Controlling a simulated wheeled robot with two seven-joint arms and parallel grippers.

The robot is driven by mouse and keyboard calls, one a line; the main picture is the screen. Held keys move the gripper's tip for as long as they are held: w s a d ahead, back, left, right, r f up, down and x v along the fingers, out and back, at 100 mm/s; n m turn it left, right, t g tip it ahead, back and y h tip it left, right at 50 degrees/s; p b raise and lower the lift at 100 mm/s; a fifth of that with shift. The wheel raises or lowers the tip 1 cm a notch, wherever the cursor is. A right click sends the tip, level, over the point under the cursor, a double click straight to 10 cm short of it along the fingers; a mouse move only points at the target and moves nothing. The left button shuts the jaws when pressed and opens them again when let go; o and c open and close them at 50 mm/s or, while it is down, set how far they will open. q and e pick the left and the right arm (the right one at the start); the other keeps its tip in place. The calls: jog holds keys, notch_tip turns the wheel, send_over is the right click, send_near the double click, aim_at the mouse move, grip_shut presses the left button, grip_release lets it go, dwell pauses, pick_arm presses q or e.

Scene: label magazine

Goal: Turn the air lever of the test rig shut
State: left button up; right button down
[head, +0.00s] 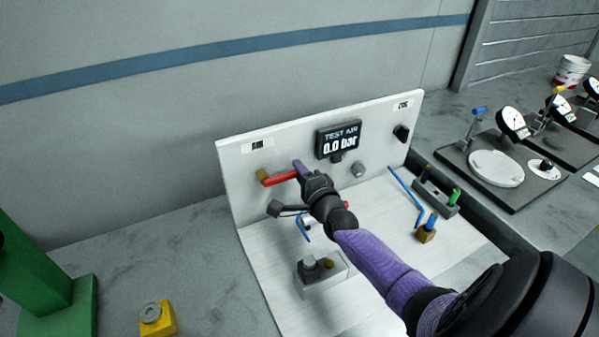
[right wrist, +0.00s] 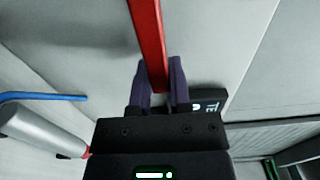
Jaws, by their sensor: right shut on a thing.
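The red air lever (head: 279,178) is on the upright white panel of the test rig (head: 240,200). It sticks out to the right, roughly level, from a brass fitting (head: 262,174). My right gripper (head: 299,168) is shut on its free end. In the right wrist view the red lever (right wrist: 147,40) runs down between the two purple fingers of my right gripper (right wrist: 162,82). The display (head: 339,139) on the panel reads TEST AIR 0.0 bar. My left gripper is not in view.
On the rig's base stand a grey block (head: 322,272) and blue hoses (head: 405,196), partly behind my right arm. A yellow block (head: 157,318) and a green stand (head: 60,295) are at the left. Gauge fixtures (head: 497,170) stand at the right. The bench left of the rig is mostly clear.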

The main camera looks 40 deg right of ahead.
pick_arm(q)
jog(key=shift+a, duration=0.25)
pick_arm(e)
jog(key=shift+f, duration=0.2)
jog(key=c, duration=0.6)
grip_release()
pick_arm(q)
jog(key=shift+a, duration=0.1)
pick_arm(e)
jog(key=shift+o, duration=0.2)
jog(key=shift+r, duration=0.1)
jog(key=shift+s, duration=0.15)
pick_arm(q)
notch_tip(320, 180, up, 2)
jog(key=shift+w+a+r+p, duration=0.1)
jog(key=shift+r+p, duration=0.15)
jog(key=shift+p, duration=1)
pick_arm(e)
jog(key=v, duration=0.9)
jog(key=shift+s+a, duration=0.2)
jog(key=shift+s, duration=0.1)
